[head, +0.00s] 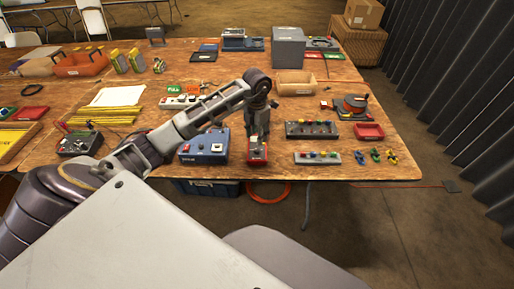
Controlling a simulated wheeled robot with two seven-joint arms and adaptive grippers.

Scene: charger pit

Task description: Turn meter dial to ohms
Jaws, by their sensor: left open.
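A small red device (257,158) that looks like the meter lies near the front edge of the wooden table, in the middle of the head view. Its dial cannot be made out, as my gripper covers much of its upper part. My left gripper (258,136) points down right over the device, with its fingers open. I cannot tell whether the fingers touch the dial or stay just above it. My right gripper is not in view.
A blue box (204,147) stands close left of the device. A grey block with coloured knobs (311,130) and a grey strip (318,158) lie to the right, beside a red tray (369,131). The table's front edge is close.

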